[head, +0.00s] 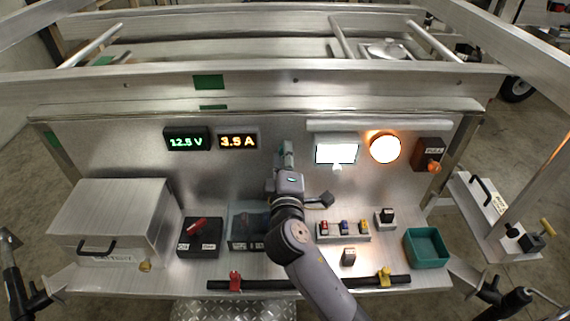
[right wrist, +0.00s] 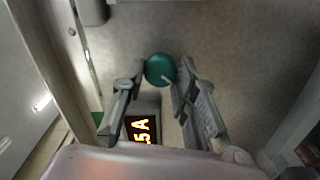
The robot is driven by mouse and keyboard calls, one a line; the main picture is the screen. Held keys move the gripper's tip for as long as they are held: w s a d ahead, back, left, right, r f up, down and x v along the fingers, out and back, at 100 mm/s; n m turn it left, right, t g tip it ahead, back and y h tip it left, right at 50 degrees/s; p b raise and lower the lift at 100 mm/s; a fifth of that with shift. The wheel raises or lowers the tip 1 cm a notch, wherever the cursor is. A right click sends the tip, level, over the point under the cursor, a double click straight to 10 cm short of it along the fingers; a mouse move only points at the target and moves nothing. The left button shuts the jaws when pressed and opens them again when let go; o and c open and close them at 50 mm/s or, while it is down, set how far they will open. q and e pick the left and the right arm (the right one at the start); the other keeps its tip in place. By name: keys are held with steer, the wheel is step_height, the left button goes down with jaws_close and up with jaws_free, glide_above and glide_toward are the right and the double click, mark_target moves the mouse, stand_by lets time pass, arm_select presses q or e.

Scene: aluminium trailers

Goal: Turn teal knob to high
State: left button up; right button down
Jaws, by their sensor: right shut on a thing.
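The teal knob (right wrist: 160,68) is round with a pale pointer line, and sits on the metal back panel. In the right wrist view the line points down and to the right. My right gripper (head: 286,152) reaches up to the panel in the head view, right of the displays. Its two fingers are on either side of the knob in the right wrist view (right wrist: 159,78), shut on it. In the head view my gripper mostly hides the knob, and no high or low marking is readable. My left gripper is not in view.
The green 12.5 V display (head: 186,139) and the orange 3.5 A display (head: 238,142) are left of my gripper. A lit white panel (head: 336,152) and round orange lamp (head: 385,149) are right. A switch row (head: 343,231) and teal tray (head: 426,248) are on the bench.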

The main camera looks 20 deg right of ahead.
steer(key=shift+m+b, duration=0.85)
steer(key=shift+m, duration=0.75)
steer(key=c, duration=1.2)
jaws_free()
steer(key=shift+c, duration=0.2)
steer(key=v, duration=0.7)
steer(key=shift+s, duration=0.3)
steer(key=shift+a, duration=0.1)
